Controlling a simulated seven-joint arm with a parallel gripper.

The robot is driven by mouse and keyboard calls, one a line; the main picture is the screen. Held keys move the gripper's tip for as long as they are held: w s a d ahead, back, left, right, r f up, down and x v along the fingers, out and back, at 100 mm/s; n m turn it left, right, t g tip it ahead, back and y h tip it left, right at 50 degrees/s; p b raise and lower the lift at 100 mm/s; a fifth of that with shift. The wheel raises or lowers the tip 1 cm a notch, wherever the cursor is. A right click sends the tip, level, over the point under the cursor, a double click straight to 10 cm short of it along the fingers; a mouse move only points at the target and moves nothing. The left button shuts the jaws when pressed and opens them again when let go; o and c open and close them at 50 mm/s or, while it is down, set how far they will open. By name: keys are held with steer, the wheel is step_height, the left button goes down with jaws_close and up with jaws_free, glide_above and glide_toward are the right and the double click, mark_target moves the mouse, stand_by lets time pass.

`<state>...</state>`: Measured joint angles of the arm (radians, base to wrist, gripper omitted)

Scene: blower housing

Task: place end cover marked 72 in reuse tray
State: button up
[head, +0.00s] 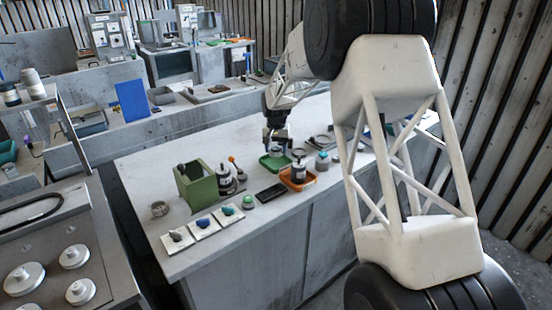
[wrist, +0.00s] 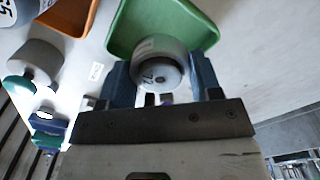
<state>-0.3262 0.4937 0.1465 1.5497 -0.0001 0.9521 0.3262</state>
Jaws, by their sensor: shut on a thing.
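The end cover (wrist: 160,62), a round grey part with a mark that reads 72 on its face, is between the fingers of my gripper (wrist: 162,76). The gripper is shut on it. In the wrist view the cover overlaps the near part of a green tray (wrist: 125,25); I cannot tell whether it touches the tray. In the head view my gripper (head: 277,143) is just above the green tray (head: 266,163) on the bench, and the cover is hard to make out there. I cannot read which tray is marked for reuse.
An orange tray (head: 311,183) holding a dark-and-white part stands close by; it also shows in the wrist view (wrist: 68,18). A grey part with a teal knob (head: 322,160) is to the right. A green box (head: 197,188) and several small parts occupy the bench's left.

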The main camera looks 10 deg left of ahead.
mark_target(276, 164)
steer(key=shift+f, duration=0.35)
steer(key=shift+f, duration=1.85)
steer(key=shift+f, duration=0.15)
steer(key=o, duration=0.7)
steer(key=shift+c, duration=0.2)
step_height(276, 164, up, 12)
steer(key=shift+r, duration=0.15)
